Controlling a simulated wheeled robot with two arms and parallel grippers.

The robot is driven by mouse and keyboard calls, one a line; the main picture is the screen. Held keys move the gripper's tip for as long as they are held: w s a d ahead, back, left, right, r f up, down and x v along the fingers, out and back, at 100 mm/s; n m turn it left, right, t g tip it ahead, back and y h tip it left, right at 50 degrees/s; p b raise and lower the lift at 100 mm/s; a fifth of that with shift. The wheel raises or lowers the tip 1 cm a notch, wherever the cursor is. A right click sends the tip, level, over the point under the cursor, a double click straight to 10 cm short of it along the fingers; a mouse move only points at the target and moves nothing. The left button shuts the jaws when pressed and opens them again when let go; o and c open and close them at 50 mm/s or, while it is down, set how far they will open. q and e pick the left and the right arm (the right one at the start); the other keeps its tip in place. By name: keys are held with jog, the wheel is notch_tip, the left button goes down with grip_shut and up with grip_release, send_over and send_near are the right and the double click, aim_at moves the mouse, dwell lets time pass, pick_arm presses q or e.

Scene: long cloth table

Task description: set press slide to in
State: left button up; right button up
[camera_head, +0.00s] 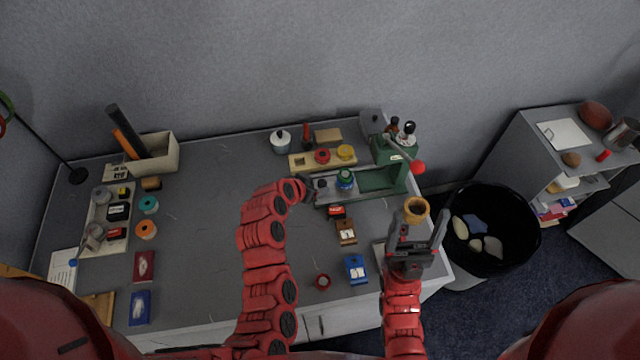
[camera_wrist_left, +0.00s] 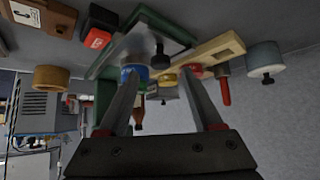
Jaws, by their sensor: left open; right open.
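The green press (camera_head: 392,150) stands at the table's back right, with a red ball on its lever (camera_head: 418,167). Its grey slide (camera_head: 332,190) sticks out to the left along the green base (camera_head: 378,181). A blue-and-green round piece (camera_head: 345,178) sits on the slide; it also shows in the left wrist view (camera_wrist_left: 134,72). A black knob (camera_wrist_left: 160,54) stands on the slide. My left gripper (camera_head: 309,190) is open beside the slide's left end, its fingers (camera_wrist_left: 168,100) apart and apparently empty. My right gripper (camera_head: 418,232) is open near the table's right edge.
A tan ring (camera_head: 416,206) shows at my right fingertips; contact is unclear. A wooden rack (camera_head: 305,161) with red and yellow pieces stands behind the slide. A red stamp pad (camera_head: 337,211) and a brown block (camera_head: 346,232) lie in front. The table's middle left is clear.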

aim_at(322, 183)
pick_arm(q)
jog(key=shift+b+x, duration=0.4)
jog(key=shift+x, duration=1.6)
jog(key=shift+w, duration=0.1)
grip_shut()
